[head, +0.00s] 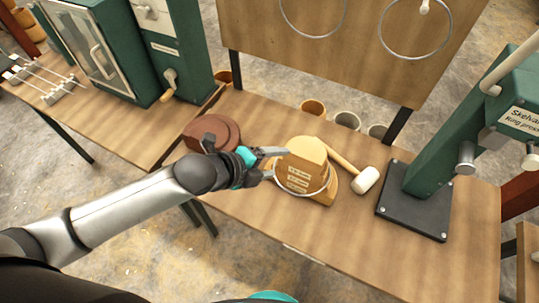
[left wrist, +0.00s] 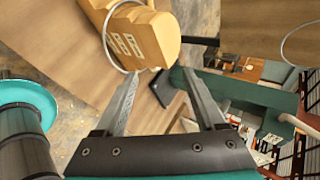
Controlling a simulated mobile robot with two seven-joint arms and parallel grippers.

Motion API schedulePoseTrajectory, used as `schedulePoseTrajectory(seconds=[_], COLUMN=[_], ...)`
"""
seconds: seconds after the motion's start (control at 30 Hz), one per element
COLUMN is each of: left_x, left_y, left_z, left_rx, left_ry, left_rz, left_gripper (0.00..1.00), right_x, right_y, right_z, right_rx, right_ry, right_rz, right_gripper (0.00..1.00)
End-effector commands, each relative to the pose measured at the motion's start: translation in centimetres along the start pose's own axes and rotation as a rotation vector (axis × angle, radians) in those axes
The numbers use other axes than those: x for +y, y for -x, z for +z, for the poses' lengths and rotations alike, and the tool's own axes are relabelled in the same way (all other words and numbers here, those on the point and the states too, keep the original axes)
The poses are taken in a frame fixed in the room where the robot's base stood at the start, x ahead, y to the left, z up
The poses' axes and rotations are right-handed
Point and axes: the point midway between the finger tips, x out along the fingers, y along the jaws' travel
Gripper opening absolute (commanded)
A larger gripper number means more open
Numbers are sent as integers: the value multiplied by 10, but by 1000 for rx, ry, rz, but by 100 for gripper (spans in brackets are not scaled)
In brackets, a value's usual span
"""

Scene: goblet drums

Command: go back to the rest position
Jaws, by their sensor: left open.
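My left gripper (head: 280,163) reaches in from the left over the workbench, just left of the wooden block. Its two fingers are apart and nothing is seen held between them; they also show spread in the left wrist view (left wrist: 166,78). My right gripper is not in view.
A mallet (head: 366,180) lies right of the block. A green press (head: 413,208) stands further right. Brown discs (head: 211,131) lie left, beyond my forearm. A board (head: 330,60) with hanging rings stands behind. The bench front (head: 350,245) is clear.

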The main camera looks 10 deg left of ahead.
Motion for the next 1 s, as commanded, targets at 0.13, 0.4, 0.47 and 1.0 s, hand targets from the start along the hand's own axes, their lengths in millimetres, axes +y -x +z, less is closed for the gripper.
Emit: schedulePoseTrajectory(seconds=[0.13, 0.4, 0.47, 1.0], left_x=[-2, -1, -1, 11], left_y=[13, 20, 20, 54], left_z=[-4, -7, -7, -33], left_rx=[0, 0, 0, -176], left_ry=[1, 0, 0, 834], left_rz=[3, 0, 0, 95], left_gripper=[72, 72, 72, 72], right_x=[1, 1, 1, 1], right_y=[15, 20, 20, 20], right_z=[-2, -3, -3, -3], right_rx=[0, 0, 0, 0], right_ry=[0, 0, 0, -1], right_rz=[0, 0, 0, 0], right_gripper=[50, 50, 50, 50])
